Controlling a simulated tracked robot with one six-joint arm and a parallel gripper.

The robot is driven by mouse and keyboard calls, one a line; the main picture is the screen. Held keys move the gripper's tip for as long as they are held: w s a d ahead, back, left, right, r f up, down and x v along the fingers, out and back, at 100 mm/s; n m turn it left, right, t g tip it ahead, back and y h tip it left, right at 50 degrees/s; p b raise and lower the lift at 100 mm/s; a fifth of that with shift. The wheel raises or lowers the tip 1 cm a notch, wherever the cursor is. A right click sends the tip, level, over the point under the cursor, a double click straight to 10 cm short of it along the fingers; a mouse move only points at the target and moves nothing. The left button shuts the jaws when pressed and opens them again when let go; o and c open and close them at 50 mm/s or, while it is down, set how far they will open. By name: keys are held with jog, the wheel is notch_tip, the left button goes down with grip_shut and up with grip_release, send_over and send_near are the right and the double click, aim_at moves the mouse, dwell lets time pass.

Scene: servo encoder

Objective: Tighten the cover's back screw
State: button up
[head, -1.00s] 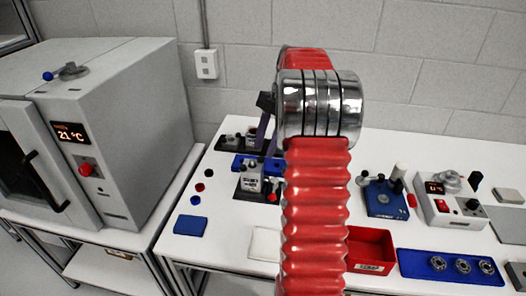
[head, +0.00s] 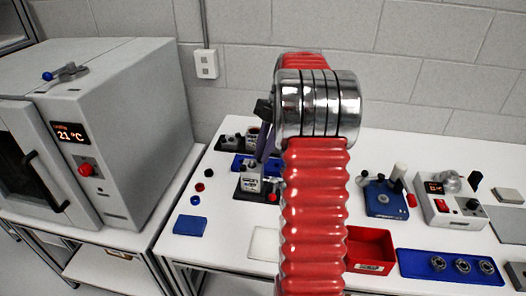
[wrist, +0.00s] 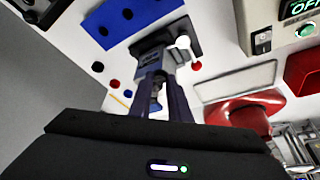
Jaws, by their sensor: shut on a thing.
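The servo unit with its pale cover (head: 250,178) sits on a black base in the head view, left of my arm. In the wrist view its dark base (wrist: 180,38) lies beyond my fingertips. My gripper (head: 263,150) reaches down just above and behind the unit. In the wrist view my gripper (wrist: 158,82) has its two dark fingers close together, shut on a small grey-blue part (wrist: 156,101). I cannot make out whether this part is a tool or belongs to the cover. The back screw itself cannot be made out.
A blue plate (wrist: 128,20) lies close to the unit. A red bin (head: 370,248), a blue bearing tray (head: 415,265) and a boxed device (head: 450,205) stand to the right. Several small rings and a blue block (head: 190,225) lie left. A grey oven (head: 130,120) stands far left.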

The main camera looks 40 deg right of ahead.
jog(key=shift+s+m, duration=0.1)
jog(key=shift+m, duration=0.3)
grip_shut()
jog(key=m+t, duration=0.1)
jog(key=m, duration=0.3)
jog(key=shift+s+a+t, duration=0.1)
jog(key=shift+s+t, duration=0.1)
jog(key=shift+t, duration=0.2)
jog(key=m+t+h, duration=0.1)
jog(key=m, duration=0.4)
jog(key=shift+s+a+m+t+h, duration=0.15)
jog(key=shift+m+t+h, duration=0.25)
jog(key=o, duration=0.8)
grip_release()
jog(key=shift+o, duration=0.2)
jog(key=v, duration=1.3)
jog(key=shift+s+r, duration=0.15)
jog(key=shift+r, duration=0.2)
